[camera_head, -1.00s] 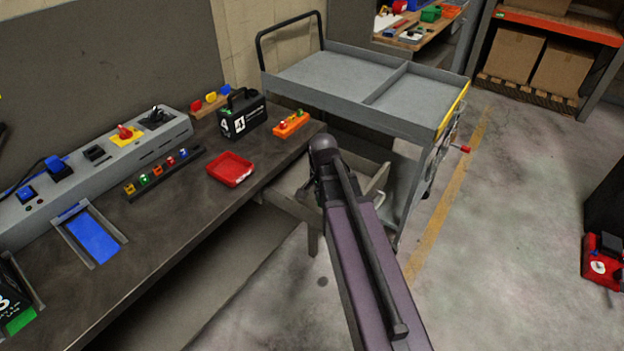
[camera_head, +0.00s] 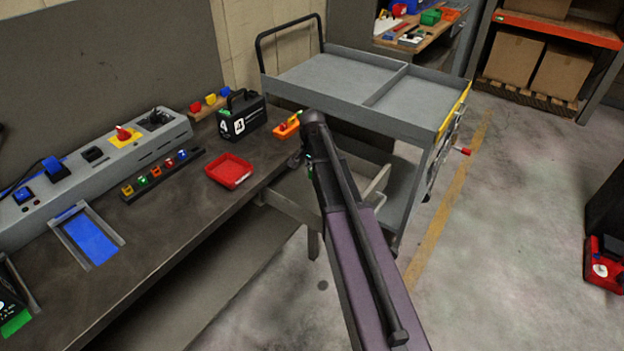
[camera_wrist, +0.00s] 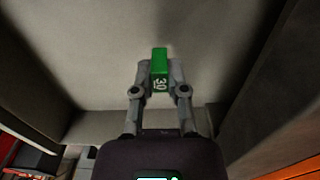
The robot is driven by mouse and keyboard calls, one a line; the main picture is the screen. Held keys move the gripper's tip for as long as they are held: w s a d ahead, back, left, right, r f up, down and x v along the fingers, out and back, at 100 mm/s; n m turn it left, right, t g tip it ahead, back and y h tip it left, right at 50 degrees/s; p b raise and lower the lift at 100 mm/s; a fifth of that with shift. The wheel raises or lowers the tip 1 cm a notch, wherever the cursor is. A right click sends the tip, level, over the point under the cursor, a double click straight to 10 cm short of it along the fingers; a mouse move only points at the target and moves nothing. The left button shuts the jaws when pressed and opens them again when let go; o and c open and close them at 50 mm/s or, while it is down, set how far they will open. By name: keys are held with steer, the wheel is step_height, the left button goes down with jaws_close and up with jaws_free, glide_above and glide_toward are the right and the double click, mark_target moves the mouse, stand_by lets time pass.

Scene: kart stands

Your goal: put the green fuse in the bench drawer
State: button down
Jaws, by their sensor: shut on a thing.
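The green fuse (camera_wrist: 160,62), marked 30, is held between the fingertips of my gripper (camera_wrist: 159,80) in the wrist view. My gripper is shut on it. Below it is the pale floor of the open bench drawer (camera_wrist: 100,50), with walls on both sides. The fuse appears over the drawer; its height above the floor is hard to tell. In the head view the drawer (camera_head: 284,204) stands out from the bench's right end, partly hidden by my arm. There the fuse cannot be made out clearly.
The bench (camera_head: 175,215) holds a red tray (camera_head: 229,171), a black case (camera_head: 242,117) and a strip of coloured fuses (camera_head: 160,174). A grey cart (camera_head: 325,75) stands close behind the drawer.

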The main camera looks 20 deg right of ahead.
steer(key=shift+f, duration=0.1)
steer(key=shift+f+b, duration=1.65)
steer(key=shift+b, duration=0.15)
steer(key=shift+f, duration=0.1)
steer(key=c, duration=0.7)
jaws_free()
steer(key=shift+o, duration=0.2)
steer(key=shift+r, duration=0.2)
step_height(320, 180, up, 12)
steer(key=p, duration=1.2)
steer(key=s+a+n, duration=0.5)
steer(key=s, duration=0.5)
steer(key=s+a+n, duration=0.5)
steer(key=s, duration=0.6)
steer(key=shift+a+n, duration=0.15)
steer(key=shift+n, duration=0.25)
